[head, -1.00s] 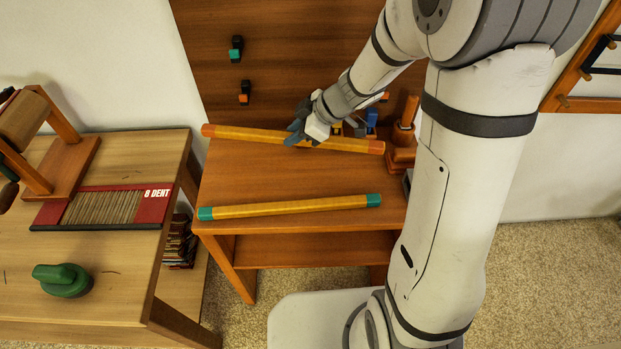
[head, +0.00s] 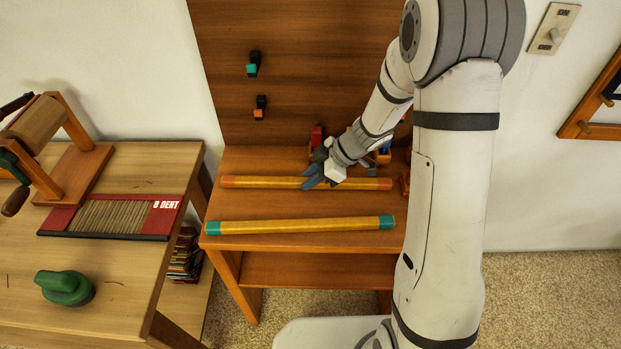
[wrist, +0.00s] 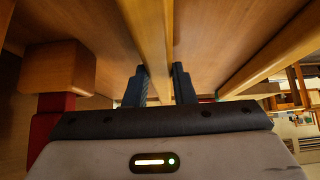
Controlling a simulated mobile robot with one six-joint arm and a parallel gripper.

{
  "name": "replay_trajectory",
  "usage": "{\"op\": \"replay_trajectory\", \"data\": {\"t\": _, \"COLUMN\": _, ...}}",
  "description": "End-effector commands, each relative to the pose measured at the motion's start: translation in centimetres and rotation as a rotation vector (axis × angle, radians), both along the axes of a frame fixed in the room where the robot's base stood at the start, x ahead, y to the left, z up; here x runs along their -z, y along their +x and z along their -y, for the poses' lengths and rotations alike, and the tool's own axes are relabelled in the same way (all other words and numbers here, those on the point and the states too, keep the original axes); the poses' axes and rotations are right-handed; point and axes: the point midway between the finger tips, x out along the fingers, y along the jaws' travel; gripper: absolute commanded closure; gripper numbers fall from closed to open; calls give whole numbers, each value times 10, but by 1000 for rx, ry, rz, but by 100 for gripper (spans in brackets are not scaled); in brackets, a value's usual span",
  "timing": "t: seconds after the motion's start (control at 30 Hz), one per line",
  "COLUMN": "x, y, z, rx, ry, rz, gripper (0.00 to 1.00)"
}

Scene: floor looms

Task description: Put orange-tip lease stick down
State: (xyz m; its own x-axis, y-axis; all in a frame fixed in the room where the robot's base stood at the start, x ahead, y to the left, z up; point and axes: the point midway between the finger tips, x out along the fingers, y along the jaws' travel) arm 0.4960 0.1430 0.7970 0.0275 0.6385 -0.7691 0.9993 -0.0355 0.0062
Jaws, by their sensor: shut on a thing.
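The orange-tip lease stick (head: 265,183) is a long yellow-brown bar with orange ends, lying across the back part of the small wooden table. My gripper (head: 322,180) is at its middle, with the fingers around it. In the wrist view the stick (wrist: 155,45) runs between the two fingers of my gripper (wrist: 160,85). The stick looks level and at or very near the tabletop; whether it touches the wood I cannot tell. A second lease stick (head: 300,226) with teal ends lies along the table's front, apart from the first.
The upright back panel (head: 290,70) carries a teal-marked holder (head: 253,64) and an orange-marked holder (head: 260,108). Small coloured items (head: 382,155) stand behind my gripper. At left, another table holds a red-ended reed (head: 110,216) and a green object (head: 64,287).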

Motion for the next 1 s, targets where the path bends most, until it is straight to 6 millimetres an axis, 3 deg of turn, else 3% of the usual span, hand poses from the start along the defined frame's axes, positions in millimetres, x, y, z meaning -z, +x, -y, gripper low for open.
{"op": "replay_trajectory", "data": {"t": 0.3, "x": 2, "y": 0, "z": 0, "rx": 2, "ry": 1, "rz": 0, "gripper": 100}}
{"op": "replay_trajectory", "data": {"t": 0.33, "x": 1, "y": 0, "z": 0, "rx": 1, "ry": 1, "rz": 0, "gripper": 74}}
{"op": "replay_trajectory", "data": {"t": 0.57, "x": 1, "y": 0, "z": 0, "rx": 1, "ry": 0, "rz": 0, "gripper": 56}}
{"op": "replay_trajectory", "data": {"t": 0.87, "x": -1, "y": 0, "z": 0, "rx": 1, "ry": 0, "rz": 2, "gripper": 55}}
{"op": "replay_trajectory", "data": {"t": 1.0, "x": -16, "y": 1, "z": 10, "rx": 3, "ry": 1, "rz": 4, "gripper": 55}}
